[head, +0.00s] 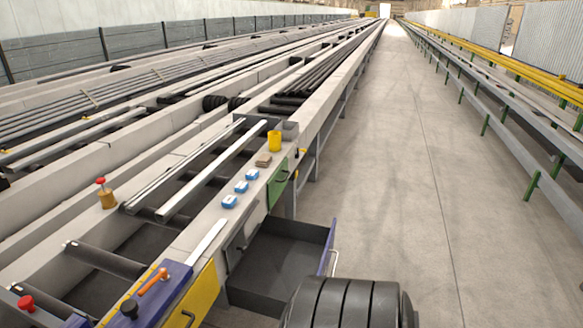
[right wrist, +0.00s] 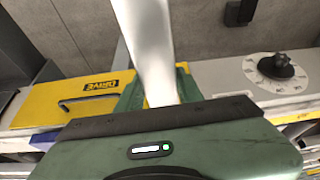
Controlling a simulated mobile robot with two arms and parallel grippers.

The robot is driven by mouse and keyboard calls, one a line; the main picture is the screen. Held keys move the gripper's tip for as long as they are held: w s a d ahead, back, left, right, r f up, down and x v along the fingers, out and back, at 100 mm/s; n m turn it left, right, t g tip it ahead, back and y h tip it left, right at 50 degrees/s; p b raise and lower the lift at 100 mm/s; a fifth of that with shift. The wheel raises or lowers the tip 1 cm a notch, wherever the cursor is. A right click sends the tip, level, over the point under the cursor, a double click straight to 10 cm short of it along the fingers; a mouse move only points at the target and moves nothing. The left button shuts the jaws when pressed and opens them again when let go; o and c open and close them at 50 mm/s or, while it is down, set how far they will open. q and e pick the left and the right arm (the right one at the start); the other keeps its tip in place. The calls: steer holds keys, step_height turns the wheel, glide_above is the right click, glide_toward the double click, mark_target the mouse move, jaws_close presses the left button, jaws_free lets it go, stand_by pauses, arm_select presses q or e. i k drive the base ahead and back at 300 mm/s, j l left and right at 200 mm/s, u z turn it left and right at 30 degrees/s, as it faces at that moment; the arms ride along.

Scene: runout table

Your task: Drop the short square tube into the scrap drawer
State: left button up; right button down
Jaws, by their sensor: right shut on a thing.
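In the right wrist view my right gripper (right wrist: 158,88) has green fingers closed around a pale, shiny tube (right wrist: 146,38). The tube sticks out beyond the fingers toward the top edge of that view; its far end is out of view. An open drawer (head: 272,262) with dark, seemingly empty insides and a blue-violet front stands out from the table's right side in the head view. I cannot read a label on it. The right gripper and held tube do not show in the head view. My left gripper is in neither view.
A yellow front (head: 202,297) and a closed green drawer (head: 279,183) flank the open drawer; the yellow one also shows in the right wrist view (right wrist: 62,105). Blue boxes (head: 241,187), a yellow cup (head: 274,141) and a pale strip (head: 206,241) lie on the table. The aisle floor (head: 410,190) is clear.

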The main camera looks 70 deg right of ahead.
mark_target(292, 272)
steer(key=k+l, duration=0.1)
steer(key=l, duration=3.05)
steer(key=k+l, duration=0.15)
steer(key=l, duration=1.4)
